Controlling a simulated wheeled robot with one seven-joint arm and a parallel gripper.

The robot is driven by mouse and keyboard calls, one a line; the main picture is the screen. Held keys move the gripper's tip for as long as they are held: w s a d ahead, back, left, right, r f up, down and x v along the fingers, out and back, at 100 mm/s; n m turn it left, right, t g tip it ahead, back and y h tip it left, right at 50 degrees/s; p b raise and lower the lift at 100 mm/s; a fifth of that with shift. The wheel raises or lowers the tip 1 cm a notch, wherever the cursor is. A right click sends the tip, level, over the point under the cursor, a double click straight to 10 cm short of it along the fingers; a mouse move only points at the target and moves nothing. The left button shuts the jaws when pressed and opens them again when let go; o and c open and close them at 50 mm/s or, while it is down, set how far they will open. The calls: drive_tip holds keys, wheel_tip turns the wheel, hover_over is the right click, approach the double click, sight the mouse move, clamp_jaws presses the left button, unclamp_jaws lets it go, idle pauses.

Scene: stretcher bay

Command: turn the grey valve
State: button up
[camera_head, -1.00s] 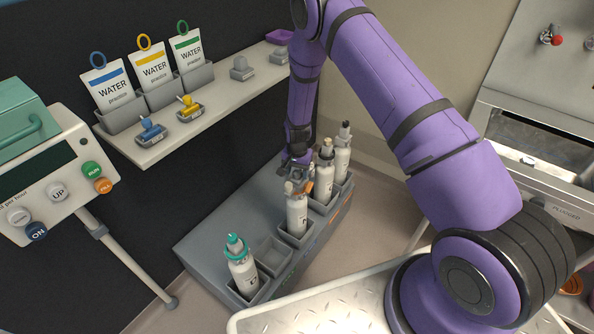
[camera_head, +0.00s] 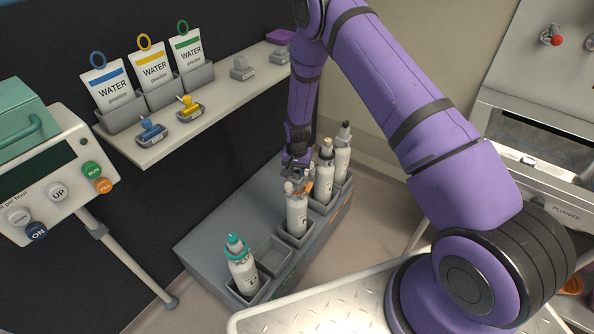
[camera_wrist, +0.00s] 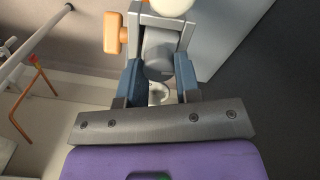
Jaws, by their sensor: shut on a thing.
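My gripper (camera_head: 297,168) points down at the top of a white bottle (camera_head: 297,214) standing in the grey rack. In the wrist view my gripper's blue fingertips (camera_wrist: 158,78) are closed on either side of a grey cylindrical valve part (camera_wrist: 159,52) and touch it. An orange knob (camera_wrist: 115,34) sticks out to its left, and a pale round part (camera_wrist: 172,4) lies just beyond it. In the head view the fingers mostly hide this valve, so its turn angle cannot be told.
The rack (camera_head: 210,243) also holds a teal-topped bottle (camera_head: 242,272), an empty slot (camera_head: 272,251), and close on the right a cream-topped bottle (camera_head: 324,178) and a black-topped bottle (camera_head: 342,156). A shelf (camera_head: 150,155) with water pouches is at the left.

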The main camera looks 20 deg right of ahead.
sight(296, 172)
drive_tip(key=n, duration=0.5)
drive_tip(key=shift+a, duration=0.1)
drive_tip(key=n, duration=0.5)
drive_tip(key=shift+a+n, duration=0.1)
drive_tip(key=shift+n, duration=0.3)
drive_tip(key=n, duration=1.1)
drive_tip(key=shift+s+a, duration=0.1)
drive_tip(key=shift+n, duration=0.3)
drive_tip(key=o, duration=0.9)
wheel_tip(296, 172, up, 11)
drive_tip(key=shift+f, duration=0.1)
